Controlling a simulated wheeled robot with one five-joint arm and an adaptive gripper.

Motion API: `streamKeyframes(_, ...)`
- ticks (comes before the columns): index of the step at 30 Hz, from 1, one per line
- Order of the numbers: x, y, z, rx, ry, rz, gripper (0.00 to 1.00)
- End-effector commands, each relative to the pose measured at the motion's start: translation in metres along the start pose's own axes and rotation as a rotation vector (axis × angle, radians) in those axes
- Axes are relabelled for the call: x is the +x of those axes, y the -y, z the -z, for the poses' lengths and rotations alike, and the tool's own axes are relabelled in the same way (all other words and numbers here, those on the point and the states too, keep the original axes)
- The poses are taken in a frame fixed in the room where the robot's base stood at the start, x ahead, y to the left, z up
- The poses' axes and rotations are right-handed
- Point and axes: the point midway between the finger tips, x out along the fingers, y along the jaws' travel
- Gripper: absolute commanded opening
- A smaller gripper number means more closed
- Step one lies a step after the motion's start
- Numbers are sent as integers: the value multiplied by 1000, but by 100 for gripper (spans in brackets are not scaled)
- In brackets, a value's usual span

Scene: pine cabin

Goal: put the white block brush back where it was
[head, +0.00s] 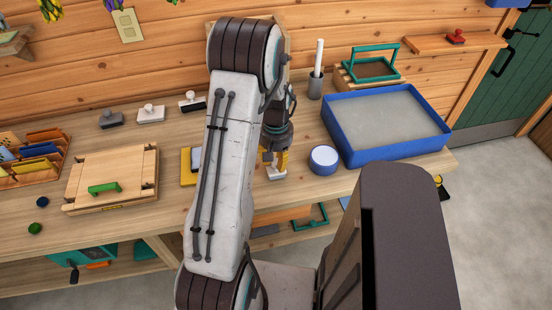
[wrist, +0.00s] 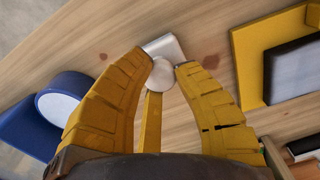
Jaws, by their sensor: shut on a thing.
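My gripper (head: 275,158) is low over the front part of the wooden table, left of a round blue tub. Its yellow fingers are closed around the round white knob (wrist: 162,74) of a white block brush (wrist: 170,48), seen between the fingertips in the wrist view. The brush's white block (head: 276,173) shows below the fingers in the head view. I cannot tell whether it touches the table. Another white block with a pale knob (head: 151,114) stands at the back left, between a dark grey one (head: 111,117) and a black one (head: 192,101).
The blue tub (head: 324,160) and a large blue tray (head: 366,153) are on the right. A yellow-edged pad (head: 187,167) is left, partly behind my arm. A wooden press (head: 82,186) and card rack (head: 57,170) stand further left. Bare tabletop lies before the knobbed blocks.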

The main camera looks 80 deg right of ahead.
Motion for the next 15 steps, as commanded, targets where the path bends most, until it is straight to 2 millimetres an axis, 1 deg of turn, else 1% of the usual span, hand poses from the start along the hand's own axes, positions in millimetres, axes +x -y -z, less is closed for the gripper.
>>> streamKeyframes(8, 3, 0, 0, 0, -1, 0, 0)
streamKeyframes(9, 3, 0, 0, 0, -1, 0, 30)
streamKeyframes(15, 2, 0, 0, 0, -1, 0, 47)
